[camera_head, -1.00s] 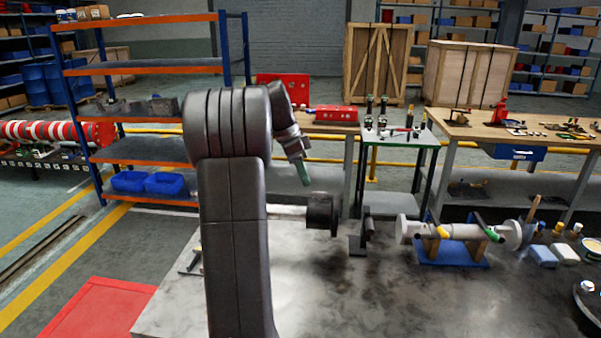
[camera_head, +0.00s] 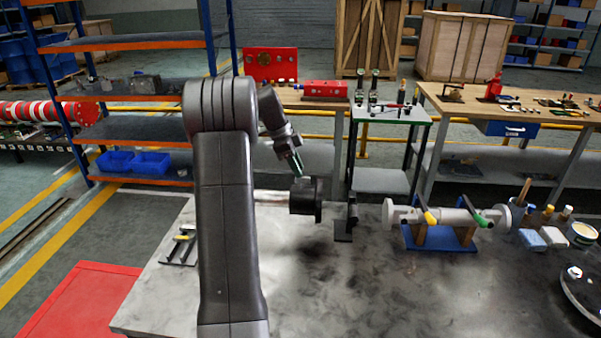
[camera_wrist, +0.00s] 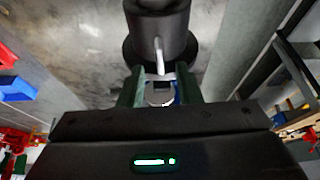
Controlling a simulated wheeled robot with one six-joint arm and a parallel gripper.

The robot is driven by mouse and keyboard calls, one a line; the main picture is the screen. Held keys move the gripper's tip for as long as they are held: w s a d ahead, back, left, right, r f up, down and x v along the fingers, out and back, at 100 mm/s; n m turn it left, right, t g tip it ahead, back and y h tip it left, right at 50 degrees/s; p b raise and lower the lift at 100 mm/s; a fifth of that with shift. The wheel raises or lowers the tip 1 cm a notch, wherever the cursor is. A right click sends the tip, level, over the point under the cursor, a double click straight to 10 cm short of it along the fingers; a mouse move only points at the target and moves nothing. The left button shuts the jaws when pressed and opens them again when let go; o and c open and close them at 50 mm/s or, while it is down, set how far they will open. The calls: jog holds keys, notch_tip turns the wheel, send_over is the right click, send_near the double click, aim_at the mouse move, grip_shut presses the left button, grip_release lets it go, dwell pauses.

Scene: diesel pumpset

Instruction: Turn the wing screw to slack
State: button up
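A dark cylindrical housing (camera_head: 303,200) stands on the grey bench top. It also shows at the top of the wrist view (camera_wrist: 158,22). A thin pale pin sticks out of it toward my gripper, with a small grey flat piece (camera_wrist: 160,78) at its end, which looks like the wing screw. My gripper (camera_wrist: 159,88) has its two green fingers apart, one on each side of this grey piece. I see small gaps, but cannot tell if either finger touches. In the head view my gripper (camera_head: 297,165) is at the housing's top; the screw is not distinguishable there.
A dark bracket (camera_head: 346,220) stands just right of the housing. Further right are a grey shaft on a blue stand (camera_head: 440,236), sponges (camera_head: 541,238) and a tub (camera_head: 582,234). Tools (camera_head: 181,245) lie at the bench's left. The front middle of the bench is clear.

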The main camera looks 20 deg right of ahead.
aim_at(303, 182)
jog(key=shift+x, duration=1.6)
grip_shut()
